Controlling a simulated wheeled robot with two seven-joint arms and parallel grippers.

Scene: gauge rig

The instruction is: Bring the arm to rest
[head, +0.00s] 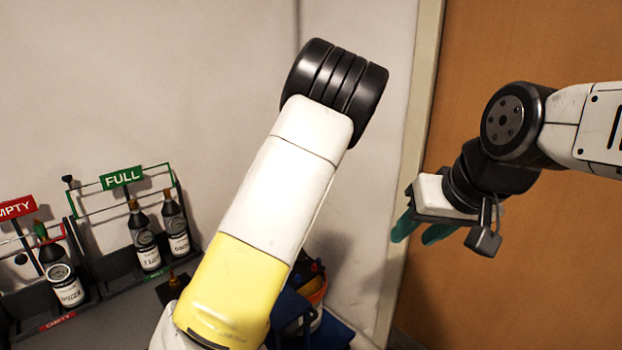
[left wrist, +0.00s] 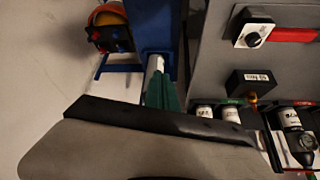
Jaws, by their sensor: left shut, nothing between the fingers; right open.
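My left arm (head: 270,190), white and yellow with a black ribbed joint, rises from the bottom across the middle of the head view. Its gripper is hidden there. In the left wrist view my left gripper's green fingers (left wrist: 162,92) show beyond the grey housing, shut and empty. My right arm (head: 585,125) reaches in from the right edge of the head view. My right gripper (head: 414,234) hangs open in front of the brown door, teal fingers apart, with nothing between them.
At left, a rack with a green FULL sign (head: 122,178) holds two dark bottles (head: 146,240). A rack with a red EMPTY sign (head: 14,209) holds a bottle (head: 62,275).

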